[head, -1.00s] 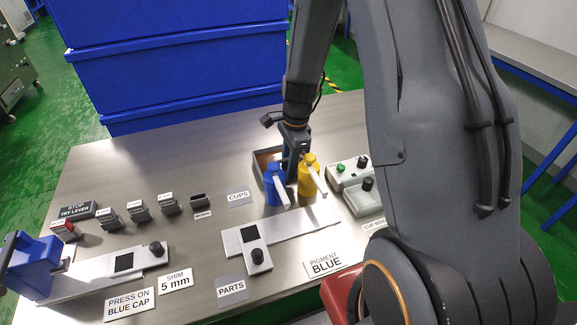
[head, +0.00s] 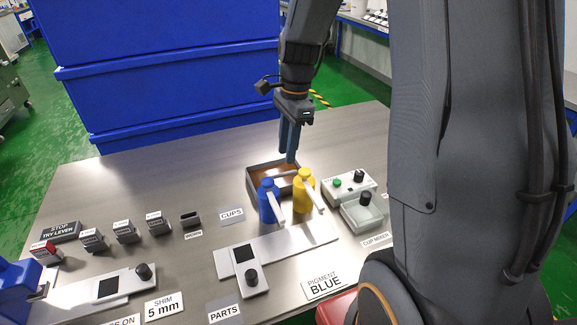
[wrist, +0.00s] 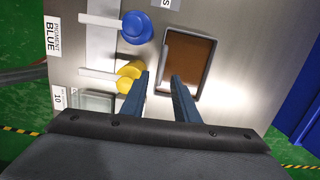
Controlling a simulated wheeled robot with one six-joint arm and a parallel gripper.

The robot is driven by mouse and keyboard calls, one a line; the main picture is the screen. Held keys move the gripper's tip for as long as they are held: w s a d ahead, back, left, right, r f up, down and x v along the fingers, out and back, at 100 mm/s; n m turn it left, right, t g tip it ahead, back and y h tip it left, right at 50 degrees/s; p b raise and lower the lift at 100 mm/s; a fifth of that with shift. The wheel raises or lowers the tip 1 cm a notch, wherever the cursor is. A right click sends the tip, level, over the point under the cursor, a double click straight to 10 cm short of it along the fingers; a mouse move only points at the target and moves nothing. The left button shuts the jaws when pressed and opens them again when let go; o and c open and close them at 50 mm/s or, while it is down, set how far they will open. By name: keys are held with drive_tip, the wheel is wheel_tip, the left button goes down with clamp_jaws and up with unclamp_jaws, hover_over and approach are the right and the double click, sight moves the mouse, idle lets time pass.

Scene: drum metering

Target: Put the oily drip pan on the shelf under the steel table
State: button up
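The oily drip pan (head: 251,182) is a shallow grey tray with a brown oily inside. It sits on the steel table (head: 190,165), behind the blue and yellow bottles. In the wrist view the pan (wrist: 190,60) lies just beyond my fingers. My gripper (head: 289,157) points down above the pan's right part, apparently clear of it. In the wrist view my gripper (wrist: 160,76) is open and empty, one finger over the pan's inside and the other outside its near-left wall. The shelf under the table is not visible.
A blue bottle (head: 268,203) and a yellow bottle (head: 303,188) with pale spouts stand close in front of the pan. A cup mixer box (head: 362,212) is at right. Several small dark blocks stand at left. Large blue bins (head: 170,90) rise behind the table.

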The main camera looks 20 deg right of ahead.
drive_tip(key=s+a+n+t+h, duration=0.1)
drive_tip(key=s+a+n, duration=0.3)
drive_tip(key=s+n, duration=0.9)
drive_tip(key=n, duration=0.3)
drive_tip(key=shift+s+f, duration=0.15)
drive_tip(key=shift+s, duration=0.25)
drive_tip(key=shift+s+f+n, duration=0.1)
drive_tip(key=shift+s+n, duration=0.4)
drive_tip(key=shift+n, duration=0.2)
drive_tip(key=shift+c, duration=0.4)
drive_tip(key=shift+a, duration=0.1)
